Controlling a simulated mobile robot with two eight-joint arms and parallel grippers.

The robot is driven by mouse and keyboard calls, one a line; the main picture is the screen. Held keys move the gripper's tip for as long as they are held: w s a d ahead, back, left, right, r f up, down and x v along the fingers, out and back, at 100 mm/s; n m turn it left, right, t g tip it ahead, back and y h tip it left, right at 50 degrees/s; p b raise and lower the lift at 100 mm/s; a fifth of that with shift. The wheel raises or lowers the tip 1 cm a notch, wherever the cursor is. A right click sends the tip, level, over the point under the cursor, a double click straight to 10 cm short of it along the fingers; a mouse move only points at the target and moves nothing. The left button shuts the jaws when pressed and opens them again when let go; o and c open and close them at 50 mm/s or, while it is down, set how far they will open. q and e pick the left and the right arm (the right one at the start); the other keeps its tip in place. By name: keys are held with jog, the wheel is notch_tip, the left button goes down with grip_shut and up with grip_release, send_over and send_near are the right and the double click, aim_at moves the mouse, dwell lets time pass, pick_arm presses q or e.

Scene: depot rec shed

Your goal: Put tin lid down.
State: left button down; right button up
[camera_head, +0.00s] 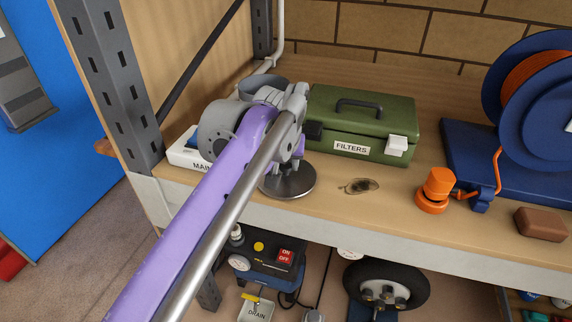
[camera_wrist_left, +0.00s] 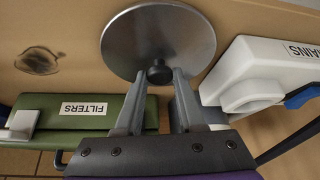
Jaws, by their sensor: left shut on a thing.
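The tin lid (camera_head: 288,186) is a round grey metal disc with a small dark knob. It is level, at the shelf top in front of the green box; I cannot tell whether it touches the wood. In the left wrist view the lid (camera_wrist_left: 158,32) fills the top middle. My left gripper (camera_wrist_left: 161,73) is shut on its knob. In the head view my left gripper (camera_head: 288,162) is above the lid, and my purple arm hides part of the knob and fingers. My right gripper is in neither view.
On the wooden shelf (camera_head: 330,206) stand the green FILTERS box (camera_head: 362,122), a white labelled case (camera_head: 183,152), an orange fitting (camera_head: 435,190), a blue hose reel (camera_head: 530,90) and a brown block (camera_head: 540,224). A dark stain (camera_head: 359,186) marks clear wood right of the lid.

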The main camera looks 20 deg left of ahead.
pick_arm(q)
jog(key=c, duration=0.5)
grip_release()
jog(key=shift+f, duration=0.1)
jog(key=shift+r, duration=0.25)
jog(key=p+v, duration=0.3)
jog(key=v, duration=0.9)
jog(key=shift+m+g+h, duration=0.5)
jog(key=shift+m+g, duration=0.1)
jog(key=shift+m, duration=0.3)
jog(key=s+a+f, duration=0.1)
jog(key=s+f, duration=0.6)
jog(key=f, duration=0.3)
jog(key=s+a+f, duration=0.1)
jog(key=s+f, duration=0.7)
jog(key=f, duration=0.3)
jog(key=s+a+f, duration=0.2)
jog(key=s+f, duration=0.5)
jog(key=f, duration=0.3)
jog(key=shift+s+f, duration=0.25)
jog(key=shift+f, duration=0.1)
